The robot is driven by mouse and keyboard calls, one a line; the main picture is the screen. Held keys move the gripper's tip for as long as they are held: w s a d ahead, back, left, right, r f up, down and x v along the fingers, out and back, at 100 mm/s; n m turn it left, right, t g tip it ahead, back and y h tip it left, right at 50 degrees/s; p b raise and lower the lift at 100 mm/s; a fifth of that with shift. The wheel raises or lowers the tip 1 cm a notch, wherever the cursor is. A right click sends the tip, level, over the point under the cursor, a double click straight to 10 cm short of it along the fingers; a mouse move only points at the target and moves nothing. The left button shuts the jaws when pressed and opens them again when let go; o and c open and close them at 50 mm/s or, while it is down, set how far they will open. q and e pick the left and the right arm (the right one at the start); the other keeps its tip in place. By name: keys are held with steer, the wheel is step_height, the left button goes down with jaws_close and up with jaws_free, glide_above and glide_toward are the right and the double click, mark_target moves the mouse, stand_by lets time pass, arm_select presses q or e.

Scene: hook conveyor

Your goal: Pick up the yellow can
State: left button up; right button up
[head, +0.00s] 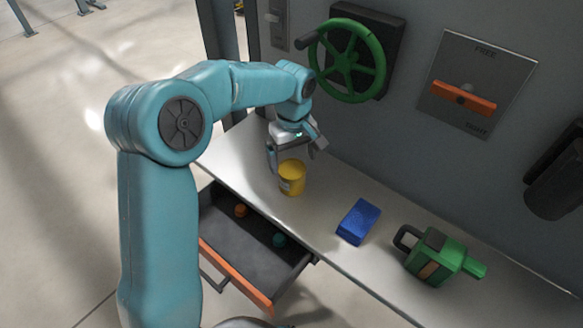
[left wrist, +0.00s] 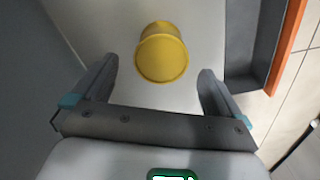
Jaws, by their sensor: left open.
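The yellow can (head: 292,178) stands upright on the grey shelf, above the open drawer. My left gripper (head: 296,150) is open and points down just above and behind the can in the head view. In the left wrist view the can (left wrist: 161,52) lies ahead, roughly centred between the two fingers (left wrist: 158,80) and mostly beyond their tips. The fingers do not appear to touch it. My right gripper is in neither view.
A green wheel (head: 347,60) and an orange-handled panel (head: 464,98) are on the wall.

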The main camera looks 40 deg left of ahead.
mark_target(292, 168)
arm_select(q)
steer(key=shift+a+f, duration=0.1)
steer(key=shift+f, duration=0.2)
steer(key=f, duration=0.6)
steer(key=shift+s+p, duration=0.2)
steer(key=shift+p, duration=0.15)
steer(key=shift+w+f, duration=0.1)
steer(key=shift+f, duration=0.35)
steer(key=c, duration=1.3)
